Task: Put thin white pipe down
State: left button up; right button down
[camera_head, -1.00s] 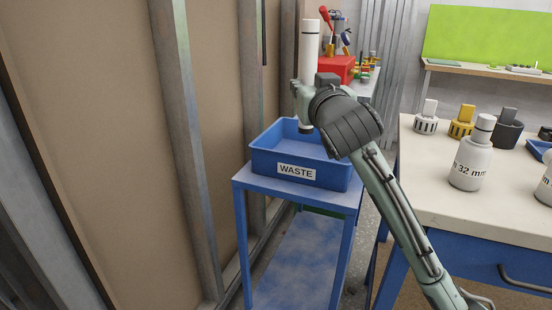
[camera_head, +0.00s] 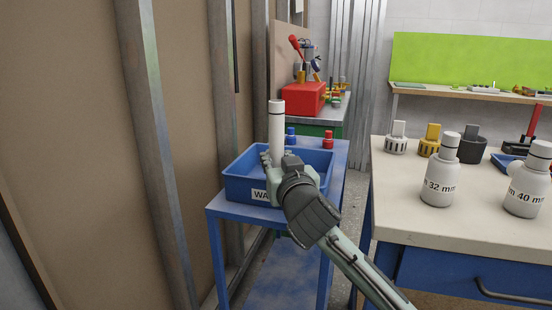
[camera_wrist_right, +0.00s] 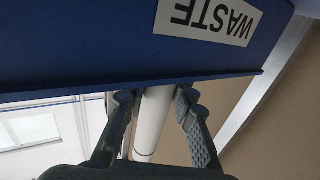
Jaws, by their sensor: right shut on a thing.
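The thin white pipe (camera_head: 277,124) stands upright in the head view, with a dark ring near its top. My right gripper (camera_head: 274,162) is shut on it at the blue waste bin (camera_head: 318,158). In the right wrist view, the two fingers (camera_wrist_right: 155,100) close around the white pipe (camera_wrist_right: 151,128). There the bin's front wall (camera_wrist_right: 80,45), with its label upside down, hides the pipe's other end. Whether that end touches the bin's floor cannot be seen. My left gripper is not in view.
The bin sits on a blue stand (camera_head: 225,212) beside a wall with metal studs (camera_head: 150,130). Blue (camera_head: 291,135) and red (camera_head: 328,139) fittings stand behind the bin. A workbench (camera_head: 400,205) on the right holds white bottles (camera_head: 440,180) and several fittings.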

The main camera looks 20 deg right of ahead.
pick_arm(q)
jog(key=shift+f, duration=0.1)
pick_arm(e)
jog(key=shift+f, duration=0.1)
jog(key=c, duration=1.8)
grip_release()
jog(key=o, duration=0.5)
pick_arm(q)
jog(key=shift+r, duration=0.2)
pick_arm(e)
jog(key=shift+s, duration=0.25)
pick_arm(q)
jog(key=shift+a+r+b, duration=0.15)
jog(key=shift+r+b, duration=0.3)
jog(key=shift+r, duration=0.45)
pick_arm(e)
jog(key=s, duration=0.7)
jog(key=s+a, duration=0.1)
jog(key=s, duration=0.3)
jog(key=shift+s, duration=0.25)
